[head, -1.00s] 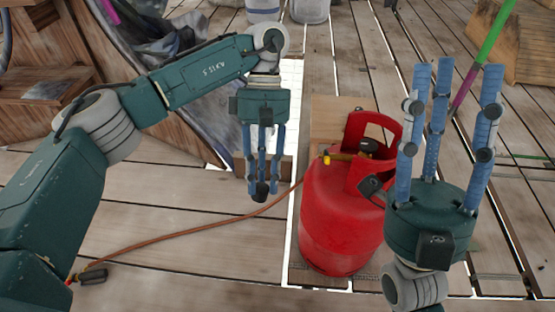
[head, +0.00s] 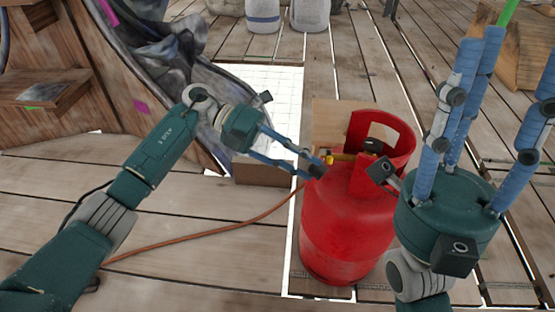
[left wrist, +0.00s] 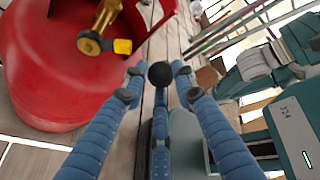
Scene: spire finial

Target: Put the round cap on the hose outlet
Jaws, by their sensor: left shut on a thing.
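My left gripper (head: 308,165) is shut on a small black round cap (left wrist: 160,74), which sits at its fingertips. In the head view the dark cap (head: 317,171) appears close in front of the red gas cylinder's valve. The cylinder (head: 345,235) stands upright with a collar around its top. The brass valve with a yellow piece (head: 340,159) is in the collar's opening. In the left wrist view the brass outlet (left wrist: 90,42) and yellow piece (left wrist: 122,46) are left of the cap, apart from it. My right gripper (head: 500,65) is open and empty, fingers pointing up.
An orange hose (head: 215,228) runs along the plank floor to the cylinder's left side. A wooden block (head: 262,173) is behind the left gripper. A wooden structure (head: 60,70) stands at the left.

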